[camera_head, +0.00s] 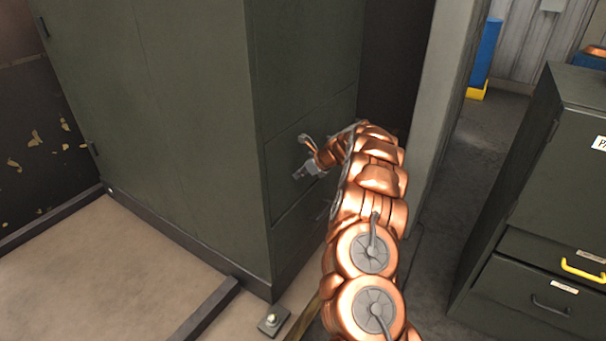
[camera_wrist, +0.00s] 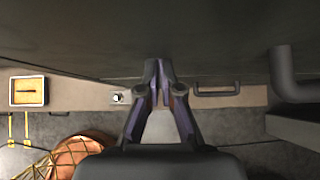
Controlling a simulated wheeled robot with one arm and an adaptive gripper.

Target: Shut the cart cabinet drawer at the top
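A dark green cabinet (camera_head: 180,120) stands at the left and centre of the head view, with panel seams on its right-hand face. My gripper (camera_head: 304,158) is in front of that face; contact cannot be told. In the wrist view the fingertips (camera_wrist: 162,80) are together, with nothing seen between them, close to a dark surface (camera_wrist: 80,35). Another dark green cabinet (camera_head: 555,170) is at the right edge. It has a drawer with a yellow handle (camera_head: 583,270) and a lower drawer with a dark handle (camera_head: 551,307). I cannot tell which is the cart cabinet, or how far any drawer is out.
A grey post (camera_head: 440,110) stands between the cabinets, with an open floor strip (camera_head: 475,150) behind it. A bolted plate (camera_head: 272,321) and a dark rail (camera_head: 208,308) lie on the floor. The wrist view shows a dark handle (camera_wrist: 216,90) and a curved dark bar (camera_wrist: 284,75).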

